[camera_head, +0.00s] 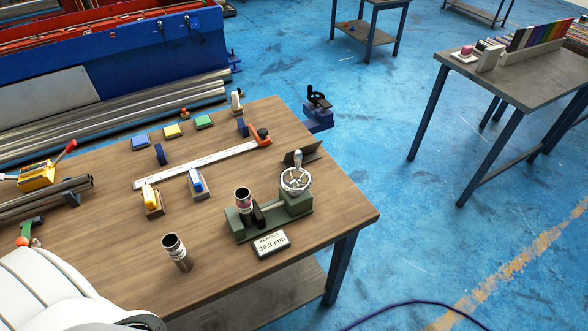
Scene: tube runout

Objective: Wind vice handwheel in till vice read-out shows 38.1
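The green vice (276,222) stands near the right front corner of the wooden table. Its spoked metal handwheel (295,179) is at the vice's right end, with a handle sticking up from the rim. A short upright metal tube (243,197) with a pinkish inside stands at the vice's left end, by a dark jaw (258,214). The vice read-out (271,244) lies in front of the vice and appears to show 38.3 mm. Neither of my grippers is in view. A white part of my own body covers the lower left corner.
A second metal tube (177,252) stands upright on the table, left of the read-out. Behind are a long ruler (195,165) with an orange end piece (260,136), and yellow and blue clamps (151,196). The table (215,290) is clear in front.

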